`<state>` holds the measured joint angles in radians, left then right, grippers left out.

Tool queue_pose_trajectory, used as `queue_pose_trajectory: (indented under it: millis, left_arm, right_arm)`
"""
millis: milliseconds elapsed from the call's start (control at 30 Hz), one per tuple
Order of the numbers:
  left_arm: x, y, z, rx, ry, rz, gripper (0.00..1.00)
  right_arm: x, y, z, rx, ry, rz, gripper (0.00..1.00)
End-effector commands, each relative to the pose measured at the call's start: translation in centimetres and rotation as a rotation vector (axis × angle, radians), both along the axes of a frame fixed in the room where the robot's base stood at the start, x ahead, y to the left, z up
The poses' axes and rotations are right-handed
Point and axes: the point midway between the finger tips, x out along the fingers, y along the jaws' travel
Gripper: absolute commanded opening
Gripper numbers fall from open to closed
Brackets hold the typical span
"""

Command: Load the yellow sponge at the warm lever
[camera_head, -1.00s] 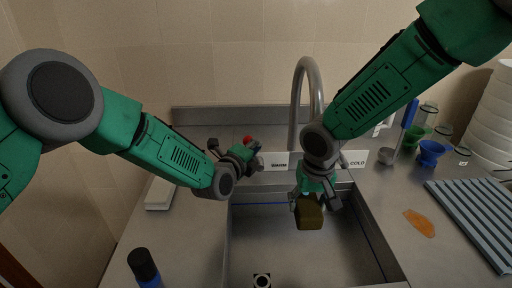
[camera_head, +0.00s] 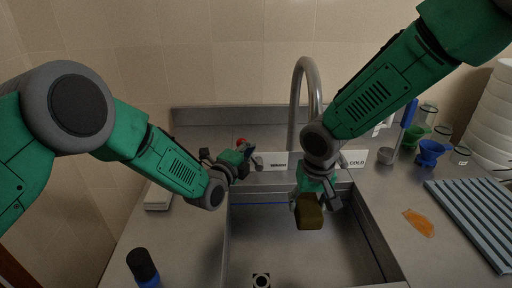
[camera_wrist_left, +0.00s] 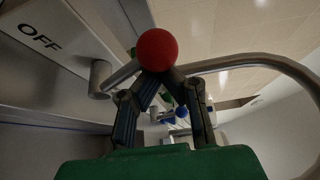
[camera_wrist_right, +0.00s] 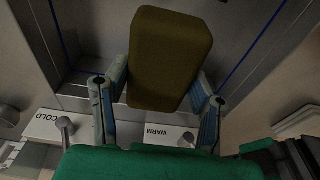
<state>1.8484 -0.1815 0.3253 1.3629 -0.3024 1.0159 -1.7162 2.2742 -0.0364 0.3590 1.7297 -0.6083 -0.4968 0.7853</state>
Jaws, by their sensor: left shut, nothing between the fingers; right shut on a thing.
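The sponge (camera_head: 309,213), a dark yellow-brown block, is held in my right gripper (camera_head: 316,198) above the sink, below and in front of the tap. It also shows between the fingers in the right wrist view (camera_wrist_right: 170,58). My left gripper (camera_head: 243,155) is shut and empty at the lever with the red ball knob (camera_head: 241,141), left of the WARM label (camera_head: 279,165). In the left wrist view the red knob (camera_wrist_left: 157,50) stands just beyond the closed fingertips; whether they touch is unclear. The lever's metal rod (camera_wrist_left: 122,74) runs left from there.
The steel sink (camera_head: 290,245) lies below, with the curved tap (camera_head: 297,105) behind it. A COLD label (camera_head: 357,158) is right of the tap. An orange scrap (camera_head: 419,222), a ribbed grey rack (camera_head: 475,215) and blue cups (camera_head: 430,150) stand right. A dark-capped bottle (camera_head: 143,266) stands front left.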

Motion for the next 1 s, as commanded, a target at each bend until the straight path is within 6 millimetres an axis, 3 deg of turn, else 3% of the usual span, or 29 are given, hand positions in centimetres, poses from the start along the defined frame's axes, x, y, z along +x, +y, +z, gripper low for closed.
queue_pose_trajectory:
  millis: [167, 400, 1000]
  left_arm:
    - [-0.1, -0.6, -0.1, 0.001, -0.001, 0.0, 0.0]
    - [-0.8, -4.3, -0.5, 0.002, 0.0, -0.005, 0.0]
    - [-8.7, 0.8, -0.1, 0.002, 0.001, 0.0, 0.0]
  right_arm:
    - [0.0, 0.0, 0.0, 0.0, 0.0, 0.0, 0.27]
    - [0.0, 0.0, 0.0, 0.0, 0.0, 0.0, 0.27]
    - [0.0, 0.0, 0.0, 0.0, 0.0, 0.0, 0.27]
